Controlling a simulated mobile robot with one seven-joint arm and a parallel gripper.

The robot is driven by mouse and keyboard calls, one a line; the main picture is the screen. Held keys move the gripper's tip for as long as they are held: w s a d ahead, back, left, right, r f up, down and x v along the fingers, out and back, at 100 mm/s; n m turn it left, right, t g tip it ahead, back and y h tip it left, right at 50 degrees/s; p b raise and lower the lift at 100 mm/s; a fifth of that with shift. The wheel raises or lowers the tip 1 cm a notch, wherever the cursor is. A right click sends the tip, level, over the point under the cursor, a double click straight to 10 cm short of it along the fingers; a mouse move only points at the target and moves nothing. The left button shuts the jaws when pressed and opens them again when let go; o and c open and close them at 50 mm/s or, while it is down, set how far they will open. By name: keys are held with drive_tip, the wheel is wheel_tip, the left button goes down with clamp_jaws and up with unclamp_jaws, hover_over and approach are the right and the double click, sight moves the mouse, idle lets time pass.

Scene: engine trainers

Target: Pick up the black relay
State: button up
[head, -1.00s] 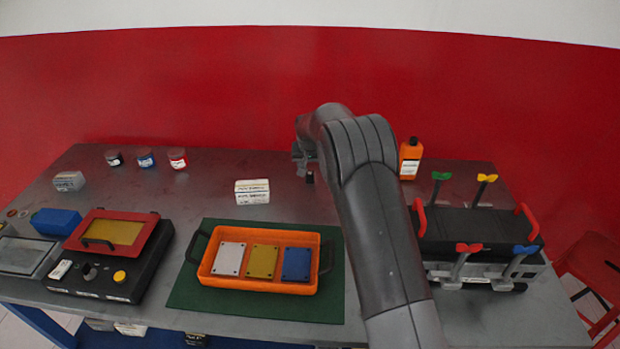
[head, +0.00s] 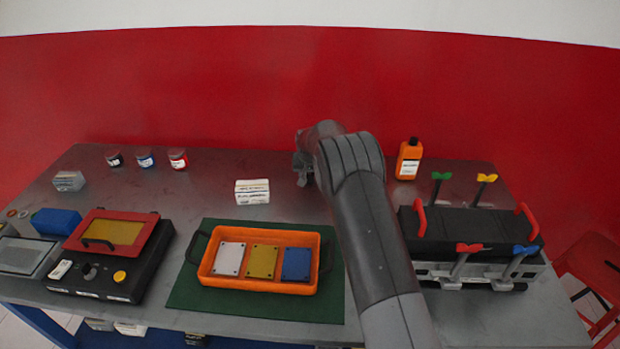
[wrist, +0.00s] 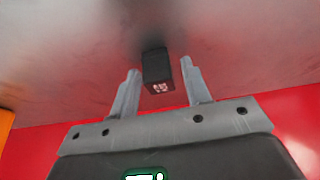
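The black relay (wrist: 157,70) shows in the wrist view as a small dark block with white marks on its near face. It stands on the grey metal table. My gripper (wrist: 159,82) is open, with one finger on each side of the relay at about the level of its fingertips. A gap shows on both sides, so the fingers do not look closed on it. In the head view my gripper (head: 303,172) is at the back middle of the table, partly behind my arm, and the relay cannot be made out there.
A white box (head: 252,191) stands left of my gripper, and an orange bottle (head: 409,159) stands to its right. An orange tray (head: 265,284) with three plates lies in front on a green mat (head: 190,285). A black engine trainer (head: 470,229) is at the right.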

drive_tip(key=c, duration=0.9)
drive_tip(key=shift+o, duration=0.2)
drive_tip(key=shift+r, duration=0.1)
